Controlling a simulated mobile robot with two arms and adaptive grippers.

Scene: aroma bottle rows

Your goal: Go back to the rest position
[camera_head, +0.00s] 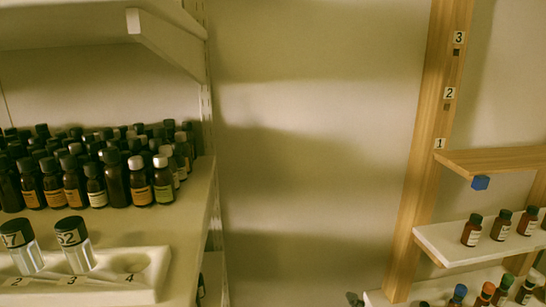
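Neither of my grippers can be made out in the head view. On the left shelf (185,240), several rows of brown bottles (117,182) with black or white caps stand close together. In front of them a white tray (140,290) with numbered spots holds two clear, dark-capped vials (76,250), both tilted. The spot marked 4 (128,263) is empty. On the right, a wooden rack has a white shelf (445,240) with several small brown bottles (472,230).
A wooden post (430,110) carries labels 1, 2 and 3. Bottles with coloured caps (486,294) stand lower right. A small dark shape (355,299) at the bottom is unclear. The middle is open before a bare wall.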

